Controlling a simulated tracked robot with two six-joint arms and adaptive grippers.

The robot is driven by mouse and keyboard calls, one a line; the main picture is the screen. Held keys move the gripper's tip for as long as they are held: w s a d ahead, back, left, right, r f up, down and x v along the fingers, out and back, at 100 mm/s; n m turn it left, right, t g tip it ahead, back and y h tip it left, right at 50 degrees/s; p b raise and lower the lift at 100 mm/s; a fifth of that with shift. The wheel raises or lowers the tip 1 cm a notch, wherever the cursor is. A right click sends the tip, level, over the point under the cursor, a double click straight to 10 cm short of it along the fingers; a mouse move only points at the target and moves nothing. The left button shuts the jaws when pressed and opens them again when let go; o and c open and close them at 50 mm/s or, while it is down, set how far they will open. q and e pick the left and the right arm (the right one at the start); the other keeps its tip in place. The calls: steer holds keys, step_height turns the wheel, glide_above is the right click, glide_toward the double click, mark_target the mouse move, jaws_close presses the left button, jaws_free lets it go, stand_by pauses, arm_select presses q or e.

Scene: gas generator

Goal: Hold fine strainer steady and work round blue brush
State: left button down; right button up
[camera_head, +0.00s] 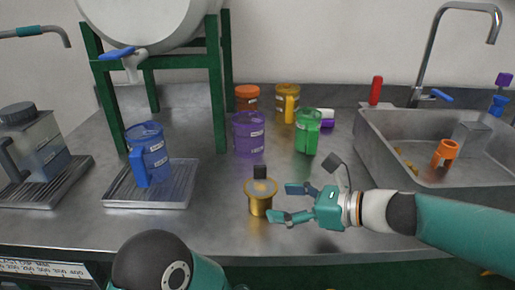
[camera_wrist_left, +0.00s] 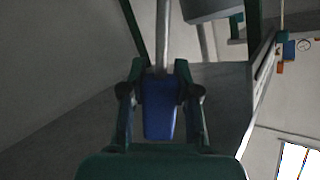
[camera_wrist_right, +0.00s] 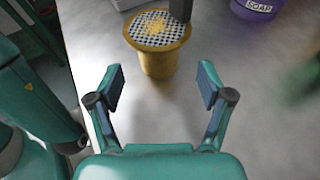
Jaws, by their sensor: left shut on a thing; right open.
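The fine strainer (camera_head: 260,202) is a gold cup with a flat rim, upright on the steel counter near its front edge. In the right wrist view the strainer (camera_wrist_right: 158,60) shows a checkered mesh top with yellow residue, and a dark block stands at its rim. My right gripper (camera_head: 282,203) is open, just right of the strainer; its fingers (camera_wrist_right: 162,88) point at the cup without touching it. My left gripper (camera_wrist_left: 160,100) is shut on the blue brush (camera_wrist_left: 160,108), whose blue handle sits between the fingers with a grey rod running from it. The brush's bristles are not visible.
A blue jug (camera_head: 148,160) stands on a drip tray (camera_head: 150,203) at left. Purple (camera_head: 248,140), green (camera_head: 307,138), orange and yellow containers stand behind. A sink (camera_head: 440,172) is at right. The counter around the strainer is clear.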

mark_target(259, 200)
steer(key=b+x, duration=0.1)
steer(key=x, duration=0.5)
steer(key=shift+a+f, duration=0.15)
steer(key=shift+a, duration=0.05)
steer(key=shift+c, duration=0.3)
steer(key=c, duration=0.9)
